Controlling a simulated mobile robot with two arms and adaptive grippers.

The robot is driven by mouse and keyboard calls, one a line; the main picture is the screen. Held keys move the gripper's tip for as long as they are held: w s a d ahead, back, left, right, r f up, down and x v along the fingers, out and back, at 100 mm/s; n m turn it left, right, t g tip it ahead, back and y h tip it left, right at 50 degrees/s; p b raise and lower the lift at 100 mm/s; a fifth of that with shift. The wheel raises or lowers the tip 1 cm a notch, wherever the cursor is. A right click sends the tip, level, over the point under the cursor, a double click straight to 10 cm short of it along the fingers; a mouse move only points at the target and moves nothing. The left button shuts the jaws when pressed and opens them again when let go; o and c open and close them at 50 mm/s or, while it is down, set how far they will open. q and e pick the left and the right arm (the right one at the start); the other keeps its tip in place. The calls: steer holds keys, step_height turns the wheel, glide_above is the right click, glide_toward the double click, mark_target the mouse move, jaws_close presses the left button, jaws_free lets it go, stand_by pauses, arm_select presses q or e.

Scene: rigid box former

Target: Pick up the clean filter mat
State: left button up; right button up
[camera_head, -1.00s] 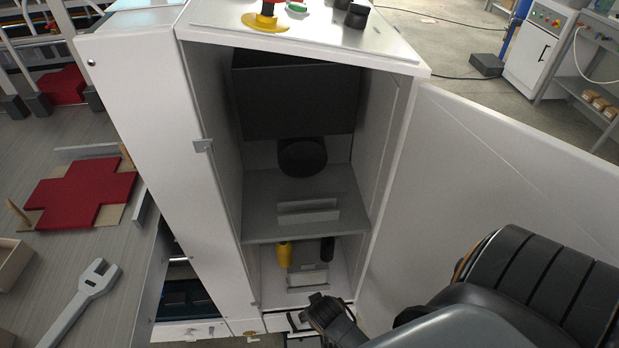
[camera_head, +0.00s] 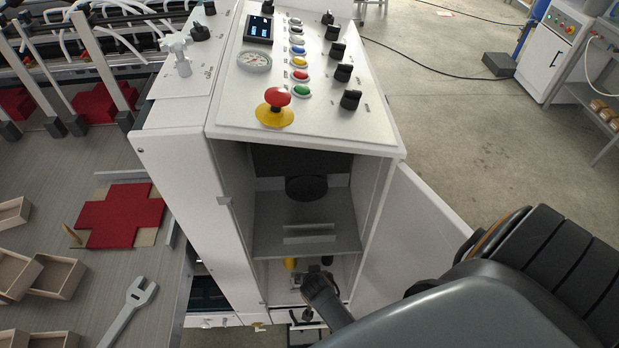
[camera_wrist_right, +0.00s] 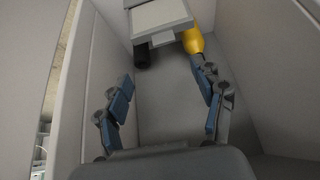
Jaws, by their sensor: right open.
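In the right wrist view, a pale rectangular panel in a grey frame (camera_wrist_right: 160,16), which could be the clean filter mat, stands at the top of the picture inside the cabinet's lower compartment. I cannot tell for sure that it is the mat. My right gripper (camera_wrist_right: 166,78) is open and empty, with its two blue-padded fingers spread. The panel lies ahead of the fingertips and does not touch them. In the head view my right gripper reaches into the lower compartment and mostly hides what is there. My left gripper is not in view.
A yellow cylinder (camera_wrist_right: 193,41) and a black cylinder (camera_wrist_right: 142,55) flank the panel. The grey shelf (camera_head: 280,242) is above my gripper. The cabinet's open door (camera_head: 400,235) is at the right. A control panel (camera_head: 310,115) with an emergency stop tops the cabinet.

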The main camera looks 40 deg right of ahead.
steer(key=b+x, duration=1)
steer(key=x, duration=0.1)
steer(key=shift+w+a+f+b, duration=0.25)
steer(key=shift+w+f+b, duration=0.05)
steer(key=shift+w+f, duration=0.1)
steer(key=shift+r, duration=0.1)
steer(key=c, duration=1.4)
jaws_close()
